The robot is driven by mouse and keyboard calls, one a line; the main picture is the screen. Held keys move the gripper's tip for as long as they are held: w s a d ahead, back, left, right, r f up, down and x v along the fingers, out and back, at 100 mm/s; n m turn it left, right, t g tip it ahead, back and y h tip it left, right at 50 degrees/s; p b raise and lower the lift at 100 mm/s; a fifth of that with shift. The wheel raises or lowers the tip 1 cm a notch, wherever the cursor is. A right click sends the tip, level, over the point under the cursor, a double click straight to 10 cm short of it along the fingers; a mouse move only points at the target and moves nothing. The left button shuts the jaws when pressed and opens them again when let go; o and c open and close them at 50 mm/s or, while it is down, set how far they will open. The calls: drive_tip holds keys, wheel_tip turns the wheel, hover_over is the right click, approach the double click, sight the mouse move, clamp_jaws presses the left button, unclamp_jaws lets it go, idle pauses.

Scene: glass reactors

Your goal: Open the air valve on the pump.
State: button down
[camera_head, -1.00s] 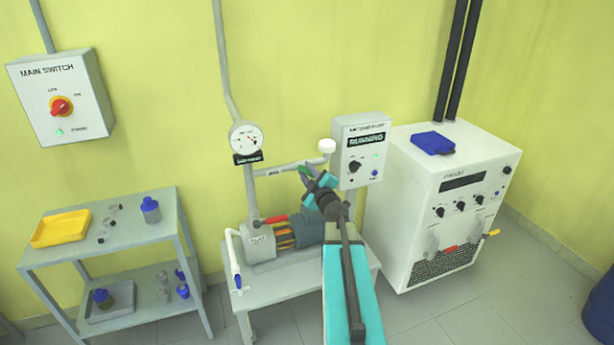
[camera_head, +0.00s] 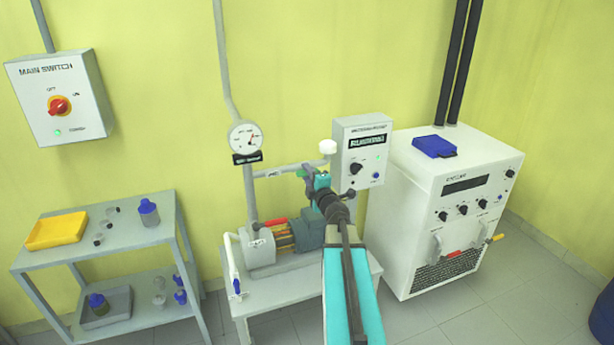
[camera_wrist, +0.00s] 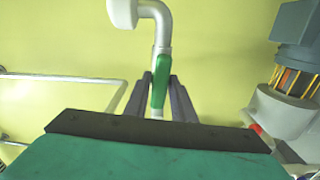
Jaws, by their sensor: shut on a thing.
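The air valve's green lever (camera_wrist: 160,82) shows in the wrist view between the two grey fingers of my gripper (camera_wrist: 161,100), under a bent white pipe. The fingers are shut on the lever. In the head view, the green lever (camera_head: 302,172) is a small patch just left of my gripper (camera_head: 309,178), below the pipe with the white cap (camera_head: 327,147). My gripper partly hides the valve there. The pump (camera_head: 262,246) sits on a low grey stand, below and left of the gripper. It also shows at upper right in the wrist view (camera_wrist: 290,110).
A round gauge (camera_head: 245,138) is on the pipe to the left. A control box (camera_head: 345,135) is on the wall close right of my gripper. A white cabinet (camera_head: 425,195) stands further right. A two-level grey table (camera_head: 120,240) stands at left. A red lever (camera_head: 275,222) lies on the pump.

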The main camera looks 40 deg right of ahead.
drive_tip(key=shift+f, duration=0.15)
drive_tip(key=c, duration=1.6)
unclamp_jaws()
drive_tip(key=shift+c, duration=0.2)
drive_tip(key=shift+s+a, duration=0.1)
drive_tip(key=shift+s, duration=0.05)
